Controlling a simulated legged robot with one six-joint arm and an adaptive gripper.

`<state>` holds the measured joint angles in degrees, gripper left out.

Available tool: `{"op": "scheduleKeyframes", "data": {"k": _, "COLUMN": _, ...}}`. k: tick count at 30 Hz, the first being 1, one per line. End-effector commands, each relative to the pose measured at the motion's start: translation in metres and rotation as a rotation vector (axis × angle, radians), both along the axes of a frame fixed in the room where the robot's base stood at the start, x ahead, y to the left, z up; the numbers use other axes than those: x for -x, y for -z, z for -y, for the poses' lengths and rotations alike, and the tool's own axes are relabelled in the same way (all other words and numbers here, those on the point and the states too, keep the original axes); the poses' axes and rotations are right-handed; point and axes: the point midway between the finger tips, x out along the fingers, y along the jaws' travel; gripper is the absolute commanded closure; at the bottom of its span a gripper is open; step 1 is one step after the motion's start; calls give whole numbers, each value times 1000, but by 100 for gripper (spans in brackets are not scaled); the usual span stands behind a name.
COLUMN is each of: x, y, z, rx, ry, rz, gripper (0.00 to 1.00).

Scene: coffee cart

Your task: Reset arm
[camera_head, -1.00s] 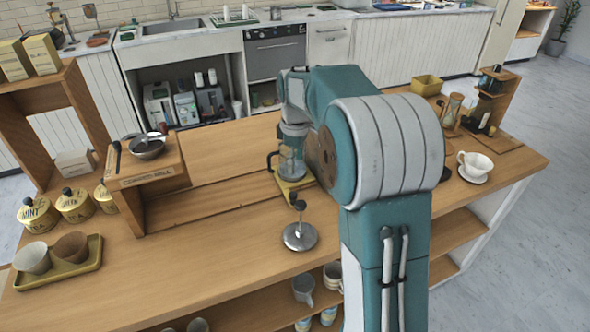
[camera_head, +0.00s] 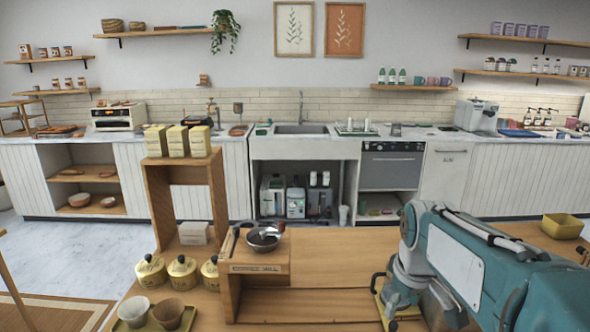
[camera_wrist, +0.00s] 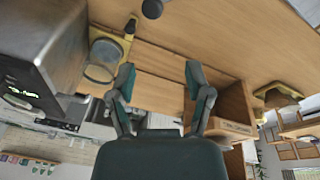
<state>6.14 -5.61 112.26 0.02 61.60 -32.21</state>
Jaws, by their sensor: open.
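My gripper (camera_wrist: 161,72) is open in the wrist view. Its two dark fingers are spread and nothing is between them. The wooden counter is beyond them. In the head view my teal and white arm reaches in from the right, low over the counter (camera_head: 345,265). The gripper's fingers cannot be made out there. A glass vessel on a yellow tray (camera_head: 381,312) stands by the arm, partly hidden behind it. The glass vessel (camera_wrist: 101,62) also shows left of my fingers in the wrist view.
A wooden coffee mill stand (camera_head: 258,268) with a metal bowl (camera_head: 263,238) stands left of my arm. A wooden shelf (camera_head: 158,195) and yellow tins (camera_head: 182,272) are farther left. A yellow box (camera_head: 563,226) is at right. A large grey body fills the wrist view's left edge.

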Motion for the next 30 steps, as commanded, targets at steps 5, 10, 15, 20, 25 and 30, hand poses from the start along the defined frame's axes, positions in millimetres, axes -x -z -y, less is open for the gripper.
{"op": "scheduleKeyframes", "data": {"k": 5, "x": 51, "y": -10, "z": -16, "rx": -30, "ry": 118, "rz": 88, "gripper": 35}}
{"op": "scheduleKeyframes", "data": {"k": 10, "x": 96, "y": -9, "z": -28, "rx": -73, "ry": 233, "rz": 166, "gripper": 35}}
{"op": "scheduleKeyframes", "data": {"k": 15, "x": 137, "y": 2, "z": -37, "rx": -128, "ry": 341, "rz": 240, "gripper": 35}}
{"op": "scheduleKeyframes", "data": {"k": 20, "x": 158, "y": 12, "z": -41, "rx": -166, "ry": 408, "rz": 280, "gripper": 35}}
{"op": "scheduleKeyframes", "data": {"k": 25, "x": 164, "y": 15, "z": -42, "rx": -177, "ry": 427, "rz": 288, "gripper": 35}}
{"op": "scheduleKeyframes", "data": {"k": 30, "x": 163, "y": 15, "z": -42, "rx": -177, "ry": 426, "rz": 288, "gripper": 35}}
